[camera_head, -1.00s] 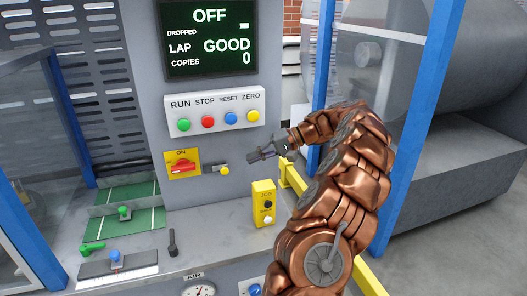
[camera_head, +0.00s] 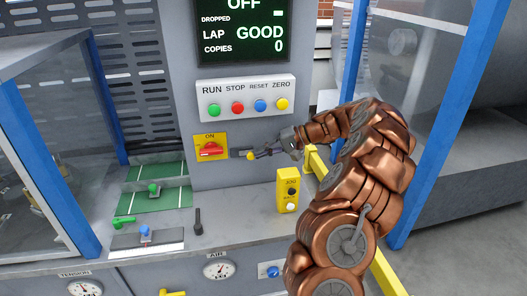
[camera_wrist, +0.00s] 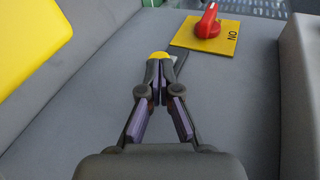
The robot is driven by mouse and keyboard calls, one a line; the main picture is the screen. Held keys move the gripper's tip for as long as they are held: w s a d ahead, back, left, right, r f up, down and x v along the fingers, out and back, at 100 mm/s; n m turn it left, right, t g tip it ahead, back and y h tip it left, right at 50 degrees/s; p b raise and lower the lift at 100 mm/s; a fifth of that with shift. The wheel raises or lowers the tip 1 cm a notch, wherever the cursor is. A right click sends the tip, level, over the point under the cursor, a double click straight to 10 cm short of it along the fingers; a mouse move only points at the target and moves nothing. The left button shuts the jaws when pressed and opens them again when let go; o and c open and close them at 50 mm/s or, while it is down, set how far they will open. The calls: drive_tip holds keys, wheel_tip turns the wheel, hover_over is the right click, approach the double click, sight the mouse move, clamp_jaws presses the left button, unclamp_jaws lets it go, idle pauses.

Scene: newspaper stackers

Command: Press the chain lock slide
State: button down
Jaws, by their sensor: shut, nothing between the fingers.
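The chain lock slide (camera_head: 237,153) is a small grey bar with a yellow knob (camera_head: 250,156) at its right end, beside the red ON switch (camera_head: 210,149) on a yellow plate. My gripper (camera_head: 257,154) is shut and empty, with its fingertips at the yellow knob from the right. In the wrist view the yellow knob (camera_wrist: 159,55) shows just beyond the closed fingertips (camera_wrist: 160,68), which partly cover it. I cannot tell whether they touch. The red switch (camera_wrist: 208,22) lies beyond, to the upper right.
Above is a white panel with RUN, STOP, RESET and ZERO buttons (camera_head: 246,97). A yellow jog box (camera_head: 288,189) stands on the ledge below my gripper. A black lever (camera_head: 198,221) and a green pad (camera_head: 170,174) are to the left. Blue posts flank the panel.

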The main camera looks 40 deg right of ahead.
drive_tip(key=a, duration=0.1)
drive_tip(key=w+a+b, duration=0.1)
drive_tip(key=a+b, duration=0.1)
drive_tip(key=shift+w+a, duration=0.25)
drive_tip(key=shift+a, duration=0.15)
drive_tip(key=b+v, duration=0.2)
drive_tip(key=v, duration=1.2)
drive_tip(key=shift+b, duration=0.35)
drive_tip(key=shift+r, duration=0.1)
